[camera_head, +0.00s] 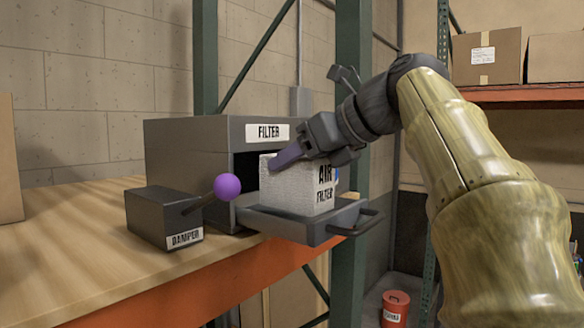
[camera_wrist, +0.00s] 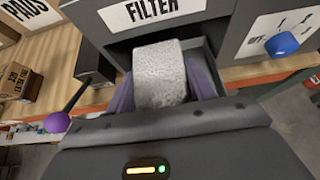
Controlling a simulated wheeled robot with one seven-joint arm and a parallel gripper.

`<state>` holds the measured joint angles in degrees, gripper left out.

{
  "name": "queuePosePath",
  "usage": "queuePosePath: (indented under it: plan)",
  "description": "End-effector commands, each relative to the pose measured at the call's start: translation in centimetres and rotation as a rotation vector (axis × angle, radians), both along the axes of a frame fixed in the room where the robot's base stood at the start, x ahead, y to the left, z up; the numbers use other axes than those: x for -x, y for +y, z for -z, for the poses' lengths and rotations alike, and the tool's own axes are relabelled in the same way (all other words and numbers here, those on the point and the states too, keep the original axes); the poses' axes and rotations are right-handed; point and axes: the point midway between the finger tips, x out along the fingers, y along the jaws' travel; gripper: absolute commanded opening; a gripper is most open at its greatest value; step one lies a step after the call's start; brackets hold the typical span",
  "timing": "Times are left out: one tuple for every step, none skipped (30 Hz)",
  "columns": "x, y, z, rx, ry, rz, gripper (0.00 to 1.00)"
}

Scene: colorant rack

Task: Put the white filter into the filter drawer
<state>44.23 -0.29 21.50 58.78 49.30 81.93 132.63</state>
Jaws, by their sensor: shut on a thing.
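The white filter (camera_head: 297,190), a block lettered "AIR FILTER", is at the pulled-out filter drawer (camera_head: 290,225) of the grey cabinet labelled "FILTER" (camera_head: 205,140). It appears upright, in or just over the drawer tray; its underside is hidden by the tray's front wall. My gripper (camera_head: 303,160) is shut on the filter, with purple fingers on its sides. In the wrist view the white filter (camera_wrist: 160,72) sits between the two purple fingers (camera_wrist: 162,90), in front of the dark cabinet opening. The drawer's side wall (camera_wrist: 208,68) shows to its right.
A grey "DAMPER" box (camera_head: 165,218) with a purple ball lever (camera_head: 227,187) stands left of the drawer. A blue knob (camera_wrist: 285,44) is on the cabinet's right in the wrist view. The wooden shelf (camera_head: 70,240) is bare at the front left. A red bucket (camera_head: 396,309) stands below.

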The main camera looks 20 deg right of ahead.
Motion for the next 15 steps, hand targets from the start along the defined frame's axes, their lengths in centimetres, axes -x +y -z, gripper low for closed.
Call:
queuePosePath:
  plan:
    - [-0.4,0.0,0.2,-0.001,0.003,-0.002,0.28]
    - [-0.8,0.1,0.3,-0.001,0.003,-0.002,0.28]
    - [-1.2,0.1,0.6,-0.001,0.005,-0.003,0.28]
    - [-1.5,0.2,1.0,-0.002,0.005,-0.002,0.28]
    - [-1.8,0.2,1.2,-0.001,0.004,-0.002,0.28]
    - [-2.1,0.2,1.6,-0.002,0.005,-0.001,0.28]
    - [-2.3,0.2,1.8,-0.001,0.003,0.000,0.28]
    - [-2.4,0.2,1.9,-0.001,0.003,0.000,0.28]
    - [-2.5,0.2,2.0,0.000,0.002,0.000,0.28]
    - [-2.5,0.2,2.1,0.001,0.002,-0.001,0.28]
    - [-2.5,0.2,2.1,0.001,0.002,-0.001,0.28]
    - [-2.5,0.2,2.1,0.001,0.002,-0.001,0.28]
    - [-2.5,0.2,2.1,0.000,0.001,-0.001,0.28]
    - [-2.5,0.2,2.1,0.000,0.001,-0.001,0.28]
    - [-2.5,0.2,2.1,0.000,0.001,-0.001,0.28]
